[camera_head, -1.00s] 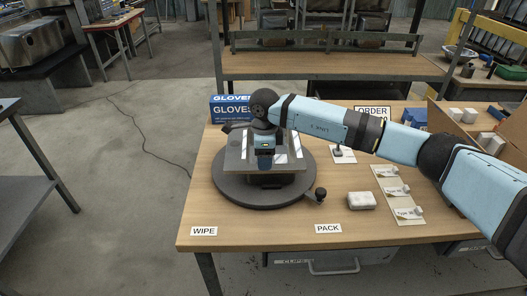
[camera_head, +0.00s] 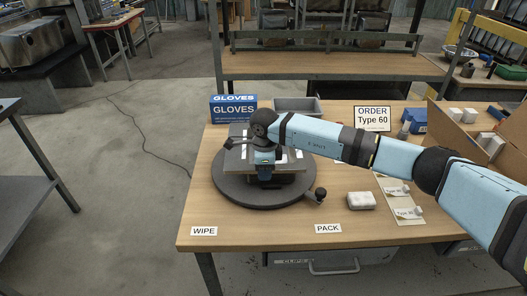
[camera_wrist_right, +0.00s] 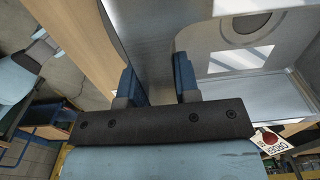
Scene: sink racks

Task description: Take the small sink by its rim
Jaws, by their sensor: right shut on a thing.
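The small sink (camera_head: 290,170) is a grey metal basin on the round dark turntable (camera_head: 228,188) on the workbench. My arm covers part of it in the head view. In the right wrist view its bright inside (camera_wrist_right: 285,97) lies to the right, with a round drain opening at the top. My right gripper (camera_head: 264,172) is over the sink, pointing down. In the right wrist view my right gripper (camera_wrist_right: 158,84) has its two blue fingers on either side of the metal rim, shut on it. The exact contact is partly hidden.
A gloves box (camera_head: 233,109) and a grey bin (camera_head: 297,106) stand behind the turntable. An order sign (camera_head: 372,118) reads Type 60. A white packet (camera_head: 361,200) lies right of the turntable. WIPE (camera_head: 204,231) and PACK (camera_head: 328,228) labels mark the clear front edge.

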